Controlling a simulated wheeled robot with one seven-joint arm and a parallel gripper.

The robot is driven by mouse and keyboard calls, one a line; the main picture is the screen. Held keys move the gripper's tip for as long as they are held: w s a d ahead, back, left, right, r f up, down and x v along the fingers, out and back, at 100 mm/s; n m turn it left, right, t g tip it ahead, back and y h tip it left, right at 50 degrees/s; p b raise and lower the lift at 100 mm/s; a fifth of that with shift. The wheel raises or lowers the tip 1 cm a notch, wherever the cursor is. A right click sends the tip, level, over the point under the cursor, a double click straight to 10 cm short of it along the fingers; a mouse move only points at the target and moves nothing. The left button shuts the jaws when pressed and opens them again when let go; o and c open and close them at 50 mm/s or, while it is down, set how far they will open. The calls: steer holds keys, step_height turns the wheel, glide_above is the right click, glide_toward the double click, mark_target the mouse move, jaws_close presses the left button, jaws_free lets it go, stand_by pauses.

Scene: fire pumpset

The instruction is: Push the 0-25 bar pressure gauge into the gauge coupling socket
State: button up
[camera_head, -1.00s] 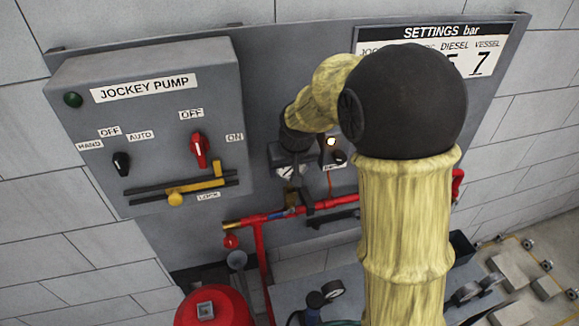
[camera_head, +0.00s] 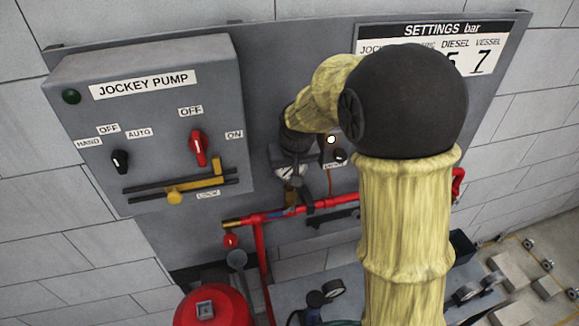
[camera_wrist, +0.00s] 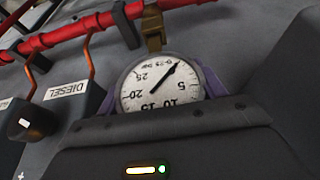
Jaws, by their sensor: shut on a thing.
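The 0-25 bar pressure gauge (camera_wrist: 158,90) has a round white dial, and its numbers appear upside down in the wrist view. My gripper (camera_wrist: 163,76) is shut on it, with purple-grey finger parts at both sides of the dial. The lower part of the dial is hidden by the dark gripper body. A brass fitting at the red pipe, apparently the gauge coupling socket (camera_wrist: 153,30), lies just beyond the gauge's rim; I cannot tell how far the stem sits in it. In the head view the gauge (camera_head: 290,171) hangs under my gripper (camera_head: 292,163), above the brass fitting (camera_head: 291,194).
The red pipe (camera_head: 330,203) runs across behind the fitting. A box labelled DIESEL (camera_wrist: 72,95) with a knob stands left in the wrist view. The jockey pump panel (camera_head: 150,120) is at the left, and a red vessel (camera_head: 213,308) stands below.

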steer(key=shift+f+b, duration=1.1)
steer(key=shift+f, duration=0.35)
steer(key=o, duration=1.8)
steer(key=b+v, duration=0.3)
steer(key=v, duration=1.4)
steer(key=shift+r, duration=0.2)
steer(key=shift+s+f, duration=0.1)
steer(key=shift+f, duration=0.05)
steer(key=s+d+f, duration=0.3)
steer(key=s+f, duration=0.1)
steer(key=f, duration=0.3)
steer(key=s+d+f+m+g, duration=0.1)
steer(key=s+d+f, duration=0.2)
steer(key=f, duration=0.5)
steer(key=s+d+f+m, duration=0.1)
steer(key=s+d+f, duration=0.2)
steer(key=s+f, duration=0.3)
steer(key=shift+d+f+g+h, duration=0.3)
steer(key=shift+d+f+h, duration=0.1)
steer(key=shift+f, duration=0.3)
